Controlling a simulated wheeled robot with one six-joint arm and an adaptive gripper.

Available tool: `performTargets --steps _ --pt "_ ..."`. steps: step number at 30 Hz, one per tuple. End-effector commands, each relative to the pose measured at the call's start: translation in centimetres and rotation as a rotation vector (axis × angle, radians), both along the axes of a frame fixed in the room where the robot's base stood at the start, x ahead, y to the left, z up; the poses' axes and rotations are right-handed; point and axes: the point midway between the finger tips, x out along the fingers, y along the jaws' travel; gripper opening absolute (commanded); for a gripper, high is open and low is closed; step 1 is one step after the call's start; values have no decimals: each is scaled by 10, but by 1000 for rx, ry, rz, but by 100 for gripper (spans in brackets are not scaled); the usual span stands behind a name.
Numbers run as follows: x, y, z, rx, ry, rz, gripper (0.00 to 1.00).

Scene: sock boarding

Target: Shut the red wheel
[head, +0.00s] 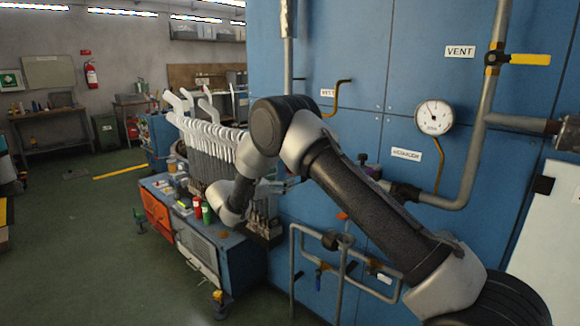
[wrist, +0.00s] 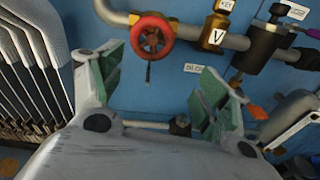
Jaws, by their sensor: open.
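The red wheel (wrist: 152,36) is a round spoked handwheel on a grey pipe against the blue panel. It shows near the top of the wrist view, left of centre. My gripper (wrist: 162,70) is open, with its two green-padded fingers spread wide and nothing between them. In the picture, the wheel lies above the gap between the fingers, nearer the left fingertip. The fingers look apart from the wheel. A thin dark stem hangs below the wheel. In the head view I cannot make out the wheel or my fingertips; my arm covers that part of the panel.
A brass valve marked V (wrist: 214,32) and a dark cylindrical fitting (wrist: 263,42) sit right of the wheel. An orange handle (wrist: 257,112) is near the right finger. Grey sock boards (wrist: 28,65) stand at left. A gauge (head: 434,117) and a yellow lever (head: 530,59) are on the panel.

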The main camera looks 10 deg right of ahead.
Motion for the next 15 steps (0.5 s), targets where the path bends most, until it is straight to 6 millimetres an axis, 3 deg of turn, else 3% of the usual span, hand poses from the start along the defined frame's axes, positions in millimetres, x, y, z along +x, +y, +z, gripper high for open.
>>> performTargets --steps 3,5,15 --pt "9 11 22 -101 -2 49 75" --pt "9 7 24 -121 14 41 75" --pt "39 -36 23 -122 22 38 75"
